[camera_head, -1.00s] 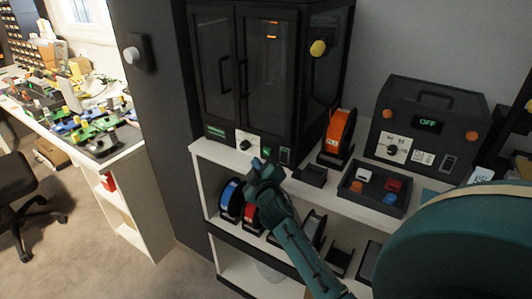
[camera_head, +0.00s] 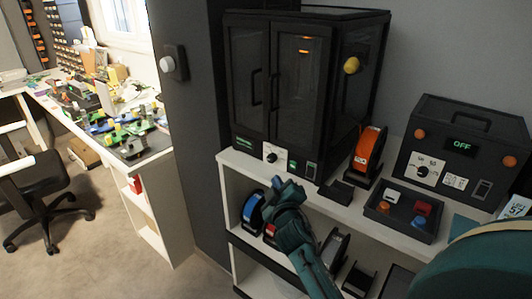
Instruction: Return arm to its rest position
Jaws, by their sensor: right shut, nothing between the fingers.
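My right gripper (camera_head: 287,190) is at the end of a dark teal arm that comes up from the bottom right. It is shut and empty, in front of the white shelf unit (camera_head: 229,170), below the black cabinet's front. It covers part of the spools on the lower shelf. My left gripper is not in view. A large teal part of my own body fills the bottom right corner.
The black two-door cabinet (camera_head: 290,85), an orange spool (camera_head: 370,150), a dark tray (camera_head: 376,208) of small coloured pieces and a black box reading OFF (camera_head: 462,150) stand on the shelf top. A blue spool (camera_head: 253,212) is below. Floor (camera_head: 110,240) is clear at left, beside an office chair (camera_head: 45,185).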

